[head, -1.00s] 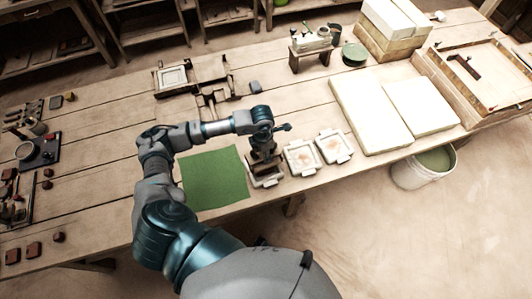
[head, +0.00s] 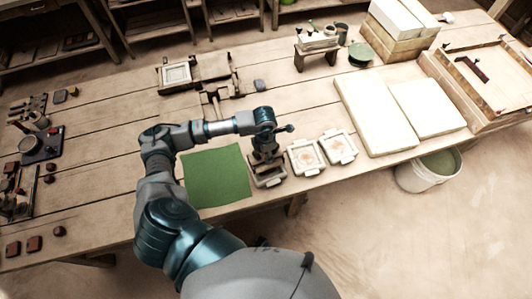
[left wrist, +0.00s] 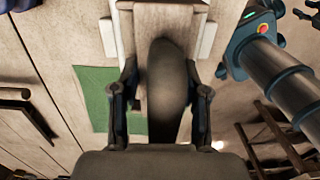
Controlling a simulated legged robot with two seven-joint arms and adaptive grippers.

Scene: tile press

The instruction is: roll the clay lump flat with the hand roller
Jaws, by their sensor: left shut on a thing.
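My left gripper (head: 265,158) is low over a small framed tray (head: 270,180) at the table's front edge, just right of the green mat (head: 217,174). In the left wrist view its two fingers (left wrist: 160,100) are on either side of a grey-brown rounded, elongated thing (left wrist: 167,75), and it is shut on it. This looks like the hand roller, though its ends are hidden. A pale wooden surface with white side pieces lies under it. I cannot make out the clay lump; the gripper hides much of the tray.
Two similar framed trays (head: 306,157) (head: 338,146) stand just to the right. Large white slabs (head: 374,112) lie further right. A wooden frame (head: 175,74) is behind, and small tools lie at the left. The green mat is bare. A bucket (head: 428,171) stands on the floor.

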